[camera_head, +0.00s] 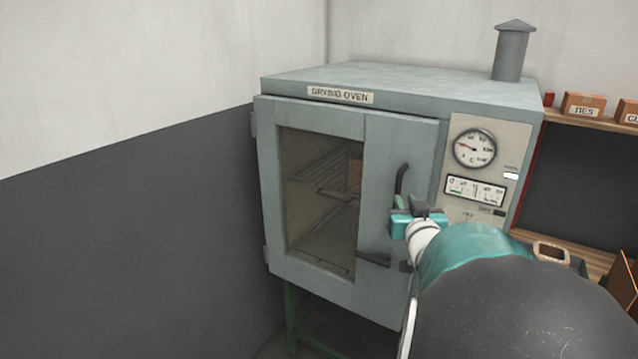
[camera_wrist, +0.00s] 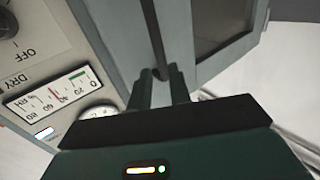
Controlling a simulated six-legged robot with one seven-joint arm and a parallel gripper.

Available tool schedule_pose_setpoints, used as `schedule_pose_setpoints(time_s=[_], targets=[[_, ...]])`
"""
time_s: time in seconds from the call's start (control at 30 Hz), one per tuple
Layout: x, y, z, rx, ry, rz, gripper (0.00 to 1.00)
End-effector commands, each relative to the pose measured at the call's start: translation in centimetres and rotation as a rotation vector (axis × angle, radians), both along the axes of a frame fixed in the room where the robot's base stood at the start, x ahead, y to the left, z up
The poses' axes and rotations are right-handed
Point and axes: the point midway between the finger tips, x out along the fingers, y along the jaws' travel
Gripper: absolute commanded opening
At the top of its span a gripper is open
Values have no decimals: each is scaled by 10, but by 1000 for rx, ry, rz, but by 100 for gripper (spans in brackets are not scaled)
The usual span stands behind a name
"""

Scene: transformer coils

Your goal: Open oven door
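The grey-green drying oven (camera_head: 350,80) stands in the corner. Its door (camera_head: 385,140) has a window and hinges at the left. The door looks shut or nearly so; I cannot tell whether there is a small gap. A dark upright handle (camera_head: 401,178) is on the door's right side and also shows in the wrist view (camera_wrist: 153,30). My gripper (camera_head: 417,213) is at the handle's lower part. My arm hides the door's lower right corner.
A control panel (camera_head: 487,140) with a dial is right of the door. A dark lever (camera_head: 373,259) sticks out below the handle. A shelf (camera_head: 590,122) with boxes is at the right. A wall (camera_head: 130,220) is close on the left.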

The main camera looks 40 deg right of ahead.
Motion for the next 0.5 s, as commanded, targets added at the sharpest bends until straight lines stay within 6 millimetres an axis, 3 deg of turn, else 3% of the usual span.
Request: schedule_pose_setpoints(time_s=[0.3,0.5], targets=[[46,-33,-1,1,1,0,20],[57,-42,0,-1,1,0,20]])
